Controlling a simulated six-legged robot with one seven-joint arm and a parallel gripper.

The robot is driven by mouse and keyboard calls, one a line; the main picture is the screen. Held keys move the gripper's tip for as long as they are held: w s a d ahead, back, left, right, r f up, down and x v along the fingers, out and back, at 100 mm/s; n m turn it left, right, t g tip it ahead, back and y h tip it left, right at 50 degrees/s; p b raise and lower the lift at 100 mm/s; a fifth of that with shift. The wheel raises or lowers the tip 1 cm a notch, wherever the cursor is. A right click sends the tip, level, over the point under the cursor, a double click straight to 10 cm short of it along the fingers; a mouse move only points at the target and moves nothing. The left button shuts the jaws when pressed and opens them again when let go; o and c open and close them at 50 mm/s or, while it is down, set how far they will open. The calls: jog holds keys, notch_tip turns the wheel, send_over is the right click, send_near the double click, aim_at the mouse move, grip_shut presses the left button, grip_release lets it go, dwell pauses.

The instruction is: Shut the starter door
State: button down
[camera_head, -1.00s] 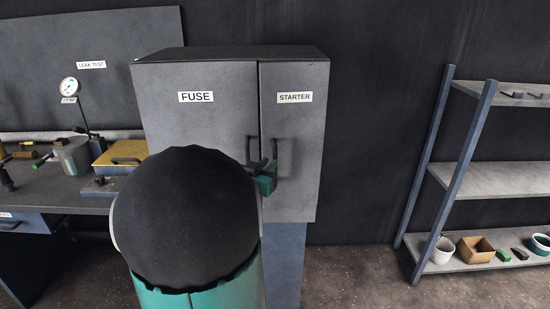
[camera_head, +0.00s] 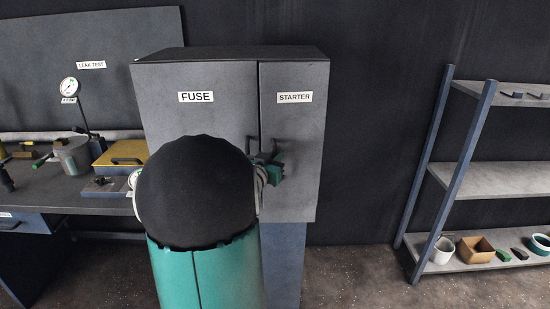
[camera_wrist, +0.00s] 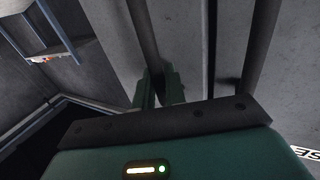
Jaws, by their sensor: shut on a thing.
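The starter door (camera_head: 305,125) is the narrow right-hand grey door of the cabinet, labelled STARTER. It looks about flush with the fuse door (camera_head: 200,120) on its left, with a dark seam between them. My gripper (camera_head: 273,172) is at the starter door's dark handle, partly hiding it in the head view. In the wrist view, my green fingers (camera_wrist: 158,88) are shut on the starter handle (camera_wrist: 142,35). The fuse handle (camera_wrist: 262,50) stands apart to the right, beyond the dark seam (camera_wrist: 211,50).
My arm hides the fuse door's lower part. A workbench (camera_head: 75,200) with a gauge (camera_head: 69,87) and a yellow box (camera_head: 122,155) stands left. A shelf rack (camera_head: 485,178) stands right, with open floor (camera_head: 350,275) between it and the cabinet.

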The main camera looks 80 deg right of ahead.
jog(key=shift+w+d, duration=0.65)
jog(key=shift+d, duration=0.25)
jog(key=c, duration=1.8)
grip_release()
jog(key=shift+s, duration=0.1)
jog(key=v, duration=1.4)
jog(key=shift+d, duration=0.1)
